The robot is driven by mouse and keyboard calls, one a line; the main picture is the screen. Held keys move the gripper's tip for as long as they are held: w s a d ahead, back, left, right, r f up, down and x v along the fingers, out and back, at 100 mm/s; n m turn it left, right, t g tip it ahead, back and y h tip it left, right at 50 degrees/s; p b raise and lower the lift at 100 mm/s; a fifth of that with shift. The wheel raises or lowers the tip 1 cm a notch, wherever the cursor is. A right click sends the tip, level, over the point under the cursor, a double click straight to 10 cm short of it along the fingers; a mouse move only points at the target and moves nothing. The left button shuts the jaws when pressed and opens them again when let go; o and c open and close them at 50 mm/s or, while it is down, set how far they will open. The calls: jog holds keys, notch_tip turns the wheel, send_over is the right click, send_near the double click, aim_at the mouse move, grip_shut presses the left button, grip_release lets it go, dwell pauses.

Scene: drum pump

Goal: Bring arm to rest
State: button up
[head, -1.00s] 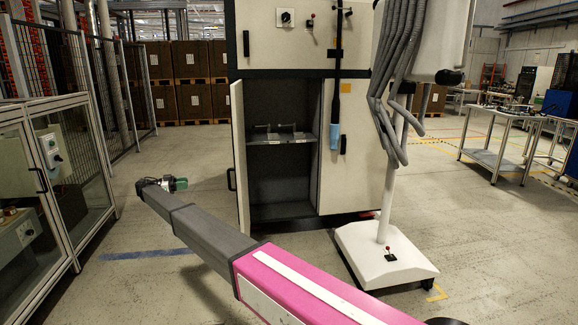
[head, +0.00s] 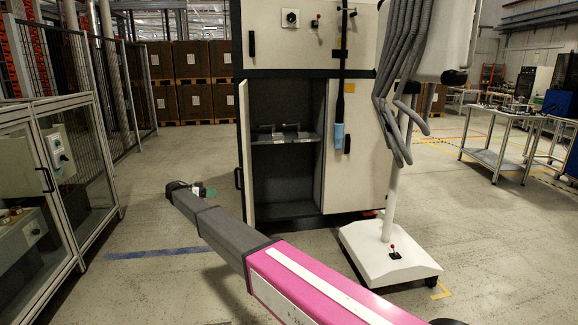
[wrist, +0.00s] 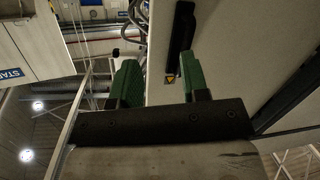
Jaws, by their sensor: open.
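My gripper (wrist: 158,80) shows in the wrist view with its two green fingers apart and nothing between them. In the head view my gripper (head: 208,191) is small, at the far end of my arm, in front of the open cabinet door's lower left side. My arm reaches from the bottom right toward the left, in pink and dark grey. Beyond the fingers, the wrist view shows a pale panel with a black handle (wrist: 181,30); I cannot tell how close it is.
The cabinet (head: 285,165) stands open, with a metal shelf (head: 285,138) inside. A white stand (head: 391,252) with grey hoses is to its right. A glazed, framed enclosure (head: 85,190) stands at left. Open floor lies between enclosure and cabinet.

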jog(key=s+d+f+n+g+y, duration=0.15)
jog(key=s+d+f, duration=0.3)
jog(key=d, duration=0.85)
jog(key=s+d+f+n+g+y, duration=0.1)
jog(key=s+d+f+n+y, duration=0.3)
jog(key=d, duration=0.8)
jog(key=s+d+f+n+g+y, duration=0.15)
jog(key=s+d+f, duration=0.35)
jog(key=d, duration=0.8)
jog(key=s+d+n+y, duration=0.1)
jog(key=s+d+y, duration=0.1)
jog(key=s+d, duration=0.4)
jog(key=s+d+f+n+y, duration=0.1)
jog(key=s+d+y, duration=0.2)
jog(key=s, duration=0.9)
jog(key=s+d+f+n+y, duration=0.1)
jog(key=s+d+n+y, duration=0.1)
jog(key=s+d, duration=0.6)
jog(key=shift+s+d+f+g+y, duration=0.2)
jog(key=shift+s+d+g+y, duration=0.15)
jog(key=shift+s+y, duration=0.25)
